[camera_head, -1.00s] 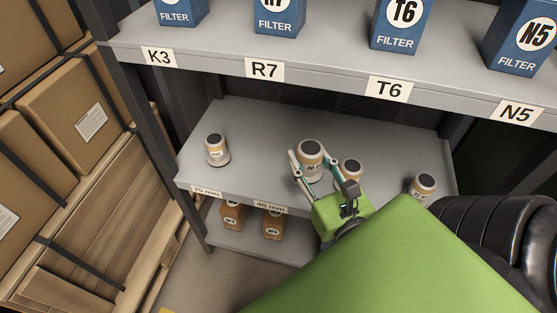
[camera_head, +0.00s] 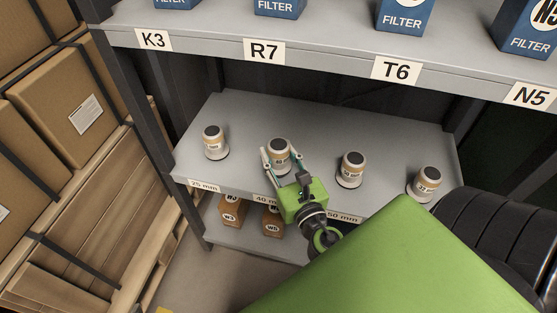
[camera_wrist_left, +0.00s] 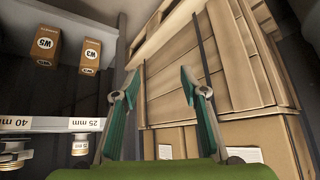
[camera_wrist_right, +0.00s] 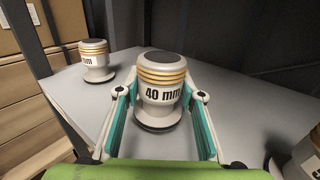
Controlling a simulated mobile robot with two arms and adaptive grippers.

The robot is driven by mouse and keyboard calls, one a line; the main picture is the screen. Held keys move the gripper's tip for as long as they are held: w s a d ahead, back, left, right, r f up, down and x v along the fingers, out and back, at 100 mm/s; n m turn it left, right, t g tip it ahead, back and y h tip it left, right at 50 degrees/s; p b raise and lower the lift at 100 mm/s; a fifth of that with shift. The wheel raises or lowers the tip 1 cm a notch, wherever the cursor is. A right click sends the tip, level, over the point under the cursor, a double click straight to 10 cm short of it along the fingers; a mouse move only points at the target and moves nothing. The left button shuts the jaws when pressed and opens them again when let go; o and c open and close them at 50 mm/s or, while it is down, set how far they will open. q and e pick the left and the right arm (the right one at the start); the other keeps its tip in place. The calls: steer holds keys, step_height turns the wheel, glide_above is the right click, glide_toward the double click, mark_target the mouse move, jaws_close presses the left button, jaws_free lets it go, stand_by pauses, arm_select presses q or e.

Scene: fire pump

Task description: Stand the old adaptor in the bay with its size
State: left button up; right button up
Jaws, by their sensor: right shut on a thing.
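My right gripper (camera_head: 278,172) is shut on a pale adaptor (camera_head: 279,146) with a dark top and tan bands. In the right wrist view this adaptor (camera_wrist_right: 162,85) reads "40 mm" and is upright between the fingers (camera_wrist_right: 160,98). It is behind the "40 mm" shelf label (camera_head: 265,198), which the gripper partly covers in the head view. Its dark base is at or just above the shelf; I cannot tell if it touches. My left gripper (camera_wrist_left: 160,85) is open and empty in the left wrist view, facing a strapped pallet load.
On the grey shelf (camera_head: 245,112), other adaptors stand behind the 25 mm label (camera_head: 213,143), behind the 50 mm label (camera_head: 351,168) and at the right end (camera_head: 424,182). Blue filter boxes (camera_head: 402,14) stand above; brown boxes (camera_head: 232,210) below. Strapped cartons (camera_head: 70,110) stand left.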

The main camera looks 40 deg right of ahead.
mark_target(282, 166)
arm_select(q)
steer(key=w+d+r+t, duration=0.2)
steer(key=w+r+t, duration=0.1)
steer(key=w+r, duration=0.1)
steer(key=shift+w+r+h+b, duration=0.15)
steer(key=shift+w+h+b, duration=0.3)
steer(key=shift+w, duration=0.3)
arm_select(e)
steer(key=shift+f, duration=0.75)
arm_select(q)
steer(key=shift+w+r+t, duration=0.2)
steer(key=shift+t, duration=0.1)
arm_select(e)
steer(key=shift+f, duration=0.1)
steer(key=o, duration=1.3)
